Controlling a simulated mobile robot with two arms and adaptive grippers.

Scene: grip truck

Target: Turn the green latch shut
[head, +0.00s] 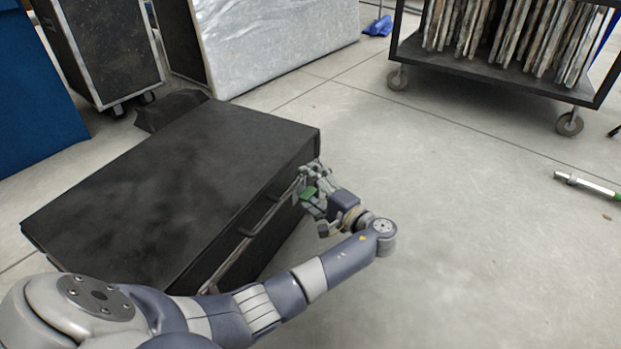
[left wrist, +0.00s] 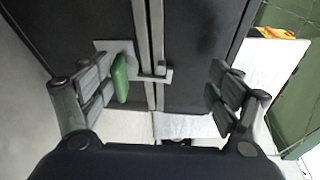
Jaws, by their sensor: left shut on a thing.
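The black case (head: 170,175) lies on the floor at the left of the head view. The green latch (head: 308,194) is on its front side near the right end. It also shows in the left wrist view (left wrist: 121,78), on a metal plate beside the metal edge strips of the case. In the left wrist view the gripper's (left wrist: 160,90) two fingers stand wide apart, with the latch close against the left finger. My right gripper is not in view.
Dark handles (head: 262,215) stick out from the case front beside my arm. A cart of panels (head: 480,72) stands at the back right. A wheeled case (head: 105,45) and a wrapped slab (head: 270,40) stand behind. The floor right of my gripper is mostly clear.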

